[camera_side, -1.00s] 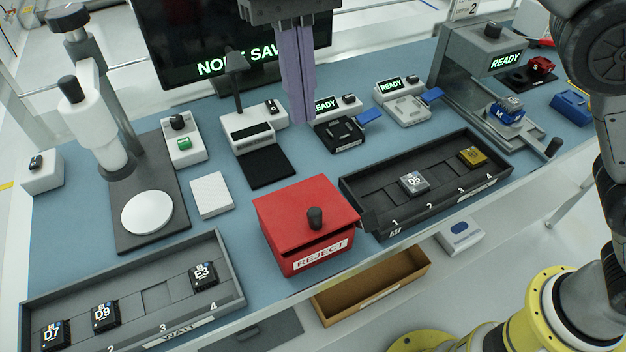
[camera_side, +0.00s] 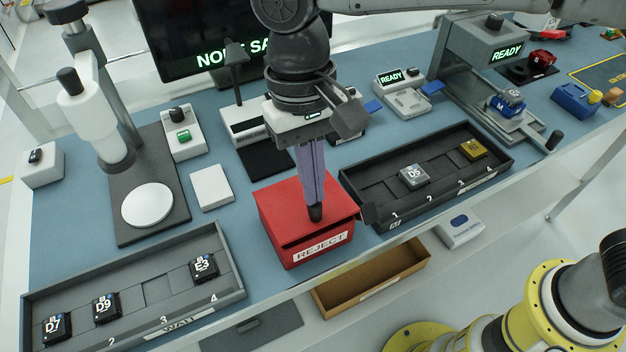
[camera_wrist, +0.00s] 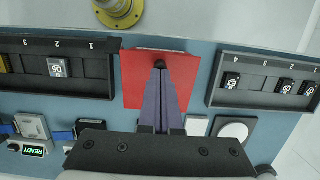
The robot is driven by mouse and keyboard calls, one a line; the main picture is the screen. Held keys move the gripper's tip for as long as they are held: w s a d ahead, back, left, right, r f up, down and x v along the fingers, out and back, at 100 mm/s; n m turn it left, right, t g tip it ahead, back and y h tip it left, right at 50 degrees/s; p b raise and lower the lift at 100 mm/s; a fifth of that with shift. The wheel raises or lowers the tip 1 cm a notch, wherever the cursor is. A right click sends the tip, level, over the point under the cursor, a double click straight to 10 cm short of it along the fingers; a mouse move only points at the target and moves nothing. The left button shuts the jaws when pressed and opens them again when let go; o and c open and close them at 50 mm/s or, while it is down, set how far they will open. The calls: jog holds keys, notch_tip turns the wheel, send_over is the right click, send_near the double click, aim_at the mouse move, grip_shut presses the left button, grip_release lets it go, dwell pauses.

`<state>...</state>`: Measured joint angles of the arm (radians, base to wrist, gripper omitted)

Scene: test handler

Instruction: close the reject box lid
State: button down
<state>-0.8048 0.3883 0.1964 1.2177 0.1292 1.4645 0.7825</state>
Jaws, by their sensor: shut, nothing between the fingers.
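The red reject box (camera_side: 318,252) stands at the front edge of the blue bench, its REJECT label facing front. Its red lid (camera_side: 280,205) lies flat over the top, with a dark slit showing along the front below it. A black knob (camera_side: 316,213) stands near the lid's front edge. My gripper (camera_side: 313,200) points down with its purple fingers together and empty, the tips at the knob. In the wrist view the fingertips (camera_wrist: 160,72) overlap the knob (camera_wrist: 159,64) above the red lid (camera_wrist: 133,82); whether they touch it I cannot tell.
A dark tray (camera_side: 375,208) with a grey D5 part stands right of the box. A grey WAIT tray (camera_side: 235,290) with several black parts is at the left. A white block (camera_side: 211,187) and a black pad (camera_side: 267,160) lie behind the box. An open brown bin (camera_side: 400,285) is below the front edge.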

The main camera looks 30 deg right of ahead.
jog(key=shift+f, duration=0.15)
jog(key=shift+s+f+t, duration=0.55)
jog(key=shift+f+t, duration=0.05)
jog(key=shift+s+f, duration=0.2)
jog(key=shift+f, duration=0.15)
jog(key=shift+r, duration=0.1)
